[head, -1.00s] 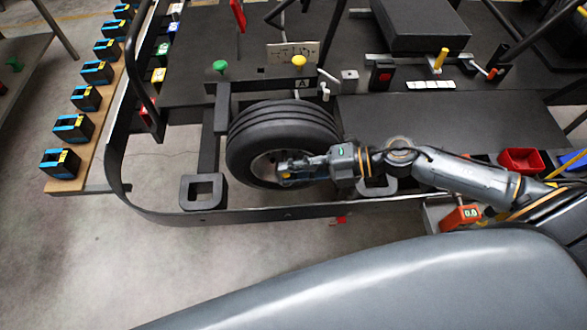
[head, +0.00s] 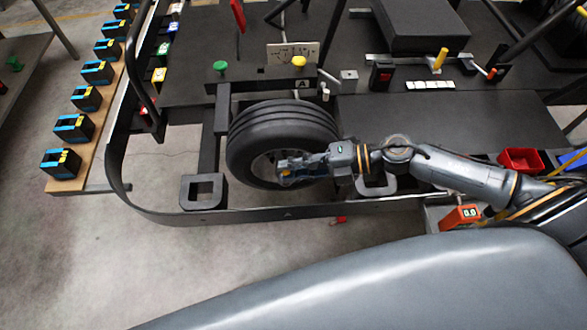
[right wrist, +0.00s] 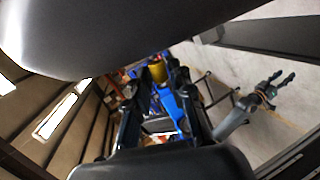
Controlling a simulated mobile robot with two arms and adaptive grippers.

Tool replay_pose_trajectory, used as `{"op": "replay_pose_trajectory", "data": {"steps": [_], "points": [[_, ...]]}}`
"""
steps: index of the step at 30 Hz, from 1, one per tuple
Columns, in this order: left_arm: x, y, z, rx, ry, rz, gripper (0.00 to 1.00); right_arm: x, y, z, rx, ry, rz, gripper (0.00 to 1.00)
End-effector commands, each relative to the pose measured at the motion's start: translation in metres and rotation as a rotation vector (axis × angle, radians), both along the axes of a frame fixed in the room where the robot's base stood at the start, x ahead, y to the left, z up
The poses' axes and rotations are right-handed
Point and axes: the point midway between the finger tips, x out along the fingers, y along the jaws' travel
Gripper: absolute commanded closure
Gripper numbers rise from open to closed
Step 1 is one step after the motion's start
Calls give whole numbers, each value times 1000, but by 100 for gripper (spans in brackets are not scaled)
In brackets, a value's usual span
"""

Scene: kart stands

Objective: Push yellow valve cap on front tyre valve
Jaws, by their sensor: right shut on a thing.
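The front tyre (head: 282,135) is a black wheel in the middle of the head view. My right gripper (head: 284,170) is in front of its hub, near the rim's lower side. In the right wrist view its fingers (right wrist: 160,75) are shut on a small yellow piece, which looks like the yellow valve cap (right wrist: 157,69). The dark curve of the tyre (right wrist: 130,30) fills the top of that view. The valve is not clearly visible, and I cannot tell whether the cap touches it. My left gripper (right wrist: 278,83) shows open and empty at the right of the wrist view.
The kart's black bumper bar (head: 250,214) runs below the wheel. Square black blocks (head: 202,191) stand beside the tyre. Green (head: 220,67) and yellow (head: 298,61) knobs are behind it. A red bin (head: 521,160) is at the right. Open floor lies at lower left.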

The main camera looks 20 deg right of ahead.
Motion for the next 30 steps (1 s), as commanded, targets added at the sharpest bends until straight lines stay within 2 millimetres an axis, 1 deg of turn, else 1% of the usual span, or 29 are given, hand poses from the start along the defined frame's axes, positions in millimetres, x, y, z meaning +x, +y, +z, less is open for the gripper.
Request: {"op": "replay_pose_trajectory", "data": {"steps": [26, 27, 30], "points": [[0, 0, -7, 0, 0, -1, 58, 21, -6, -5, 0, 0, 0, 88], [0, 0, -6, 0, 0, -1, 58, 21, -6, -4, 0, 0, 1, 70], [0, 0, -6, 0, 0, -1, 58, 20, -6, -4, 0, 0, 0, 52]]}}
